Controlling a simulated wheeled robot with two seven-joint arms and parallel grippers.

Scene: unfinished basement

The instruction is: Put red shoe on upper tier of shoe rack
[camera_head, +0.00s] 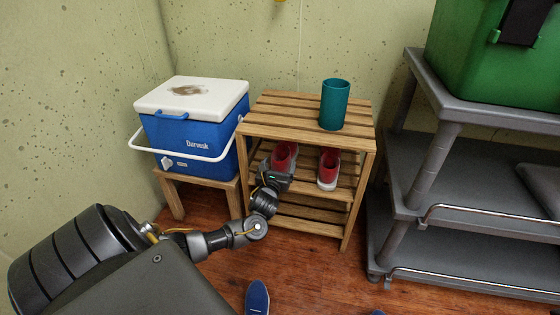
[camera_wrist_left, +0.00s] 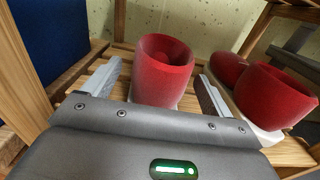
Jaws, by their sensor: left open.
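The wooden slatted shoe rack (camera_head: 257,130) stands against the wall. Two red shoes with pale soles are on its middle shelf, below the top. The left red shoe (camera_head: 284,153) is partly hidden by my left gripper (camera_head: 280,175); the right red shoe (camera_head: 328,168) stands apart from it. In the left wrist view, my left gripper (camera_wrist_left: 158,75) is open, with a finger on each side of the left red shoe (camera_wrist_left: 162,72). I cannot tell whether either finger touches it. The right red shoe (camera_wrist_left: 275,95) is outside the right finger. My right gripper is out of view.
A teal cup (camera_head: 334,104) stands on the rack's top. A blue and white cooler (camera_head: 190,130) sits on a wooden stool (camera_head: 205,184) close at the left. A grey shelf cart (camera_head: 440,150) with a green bin (camera_head: 500,55) stands at the right. A blue shoe (camera_head: 257,298) is on the floor.

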